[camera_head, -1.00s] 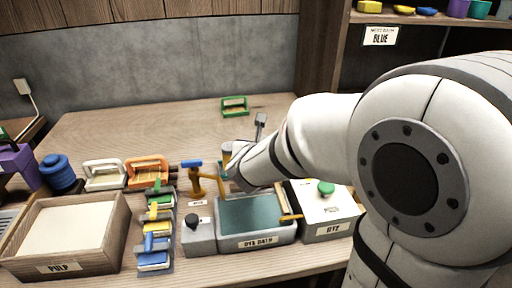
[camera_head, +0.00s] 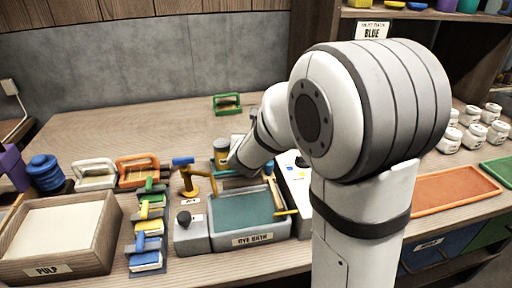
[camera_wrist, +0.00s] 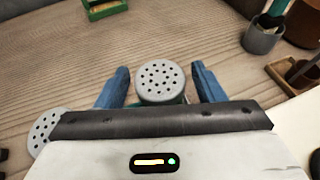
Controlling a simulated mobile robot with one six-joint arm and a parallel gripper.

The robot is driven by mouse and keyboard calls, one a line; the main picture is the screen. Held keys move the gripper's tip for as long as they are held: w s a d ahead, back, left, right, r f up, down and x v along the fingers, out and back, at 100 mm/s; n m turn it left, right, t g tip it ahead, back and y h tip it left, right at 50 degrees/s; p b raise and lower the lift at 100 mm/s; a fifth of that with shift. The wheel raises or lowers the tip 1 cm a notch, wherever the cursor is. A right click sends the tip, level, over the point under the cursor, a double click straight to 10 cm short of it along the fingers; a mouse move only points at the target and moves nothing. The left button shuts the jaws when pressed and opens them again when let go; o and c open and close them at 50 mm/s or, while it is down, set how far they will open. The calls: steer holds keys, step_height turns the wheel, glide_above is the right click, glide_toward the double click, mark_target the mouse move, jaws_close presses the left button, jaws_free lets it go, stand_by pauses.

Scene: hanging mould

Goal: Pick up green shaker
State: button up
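In the wrist view, the green shaker (camera_wrist: 161,82) shows a round grey lid with several holes, with a sliver of green body below the lid. My gripper (camera_wrist: 161,84) has its blue fingers spread, one on each side of the shaker, with a gap on both sides. The shaker's lower part is hidden behind the gripper's body. In the head view, my arm hides the green shaker and most of the gripper.
A second perforated lid (camera_wrist: 46,130) lies close at my gripper's left; a yellow shaker (camera_head: 221,150) shows in the head view. The dye bath (camera_head: 240,222) stands in front. A green-framed mould (camera_head: 228,103) lies farther back on clear tabletop. A grey cup (camera_wrist: 263,36) is at right.

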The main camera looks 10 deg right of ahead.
steer(key=c, duration=0.9)
steer(key=shift+r, duration=0.1)
